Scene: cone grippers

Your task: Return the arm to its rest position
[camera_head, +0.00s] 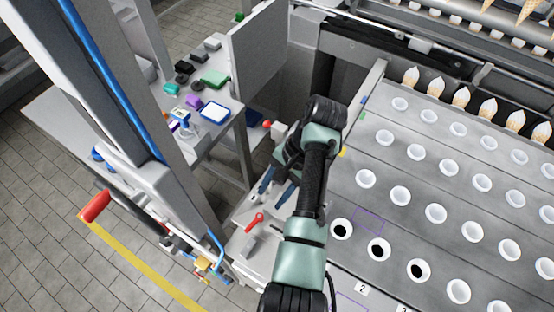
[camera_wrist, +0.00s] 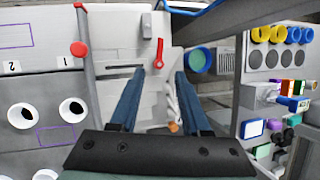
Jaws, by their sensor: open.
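My arm (camera_head: 312,180) reaches out over the left edge of the grey machine in the head view and bends down at its far end. My gripper (camera_head: 270,192) points downward above a light grey side surface (camera_head: 243,225), left of the cup plate. Its two blue fingers are spread apart. In the wrist view my gripper (camera_wrist: 160,77) is open with nothing held between the fingers. A red-handled part (camera_wrist: 160,54) lies beyond the fingertips; it also shows in the head view (camera_head: 255,221). I cannot tell the exact gap between fingertips and surface.
The grey plate (camera_head: 415,170) with rows of white cups lies right of my arm; several cones (camera_head: 460,95) stand behind it. A side table (camera_head: 240,100) with small coloured items stands at left. A red-ended lever (camera_head: 96,206) sticks out near the yellow floor line.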

